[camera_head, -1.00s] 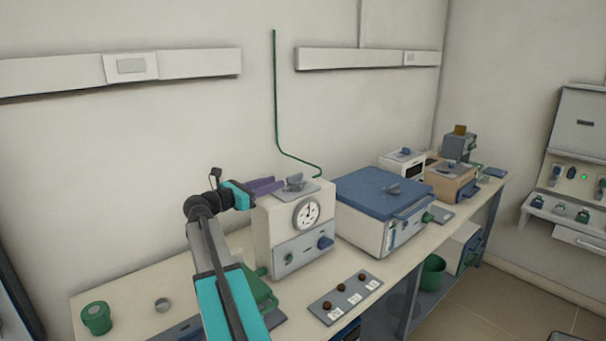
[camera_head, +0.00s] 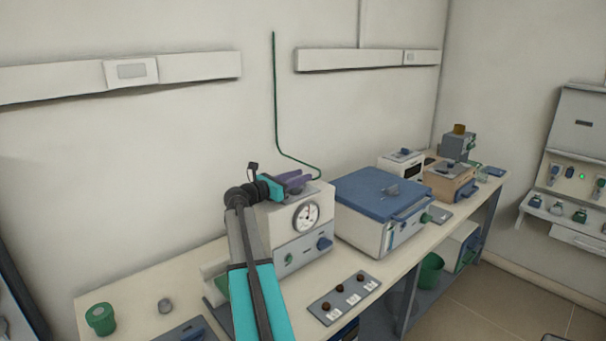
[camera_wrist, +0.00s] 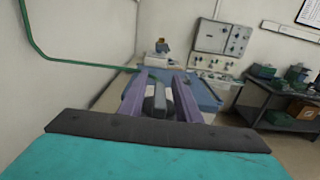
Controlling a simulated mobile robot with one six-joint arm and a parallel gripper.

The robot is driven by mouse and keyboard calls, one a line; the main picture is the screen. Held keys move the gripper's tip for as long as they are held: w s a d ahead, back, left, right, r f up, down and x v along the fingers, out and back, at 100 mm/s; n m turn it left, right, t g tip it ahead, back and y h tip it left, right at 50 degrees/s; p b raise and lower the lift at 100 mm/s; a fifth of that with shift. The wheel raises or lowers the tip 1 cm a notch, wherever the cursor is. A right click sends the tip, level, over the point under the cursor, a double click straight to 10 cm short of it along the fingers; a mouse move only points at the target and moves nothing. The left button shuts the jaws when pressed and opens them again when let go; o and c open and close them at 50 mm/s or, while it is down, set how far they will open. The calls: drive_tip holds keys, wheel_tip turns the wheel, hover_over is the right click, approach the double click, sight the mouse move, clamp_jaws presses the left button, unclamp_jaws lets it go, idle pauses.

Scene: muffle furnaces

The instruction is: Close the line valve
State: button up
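The line valve appears to be the grey handle (camera_wrist: 159,98) on top of the pale box with a round gauge (camera_head: 305,216). A green pipe (camera_head: 276,110) runs down the wall to just behind this box. My gripper (camera_head: 302,180), with purple fingers, is over the top of the box from the left. In the wrist view, my gripper (camera_wrist: 160,84) is open, with one finger on each side of the grey handle. Gaps show between the handle and both fingers. In the head view the handle is mostly hidden by my gripper.
A blue-lidded furnace (camera_head: 378,190) stands close on the right of the gauge box. A panel with dark knobs (camera_head: 344,297) lies at the bench's front edge. A green jar (camera_head: 101,318) stands at the left. The wall behind is close.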

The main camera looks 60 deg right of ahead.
drive_tip(key=shift+x, duration=0.9)
clamp_jaws()
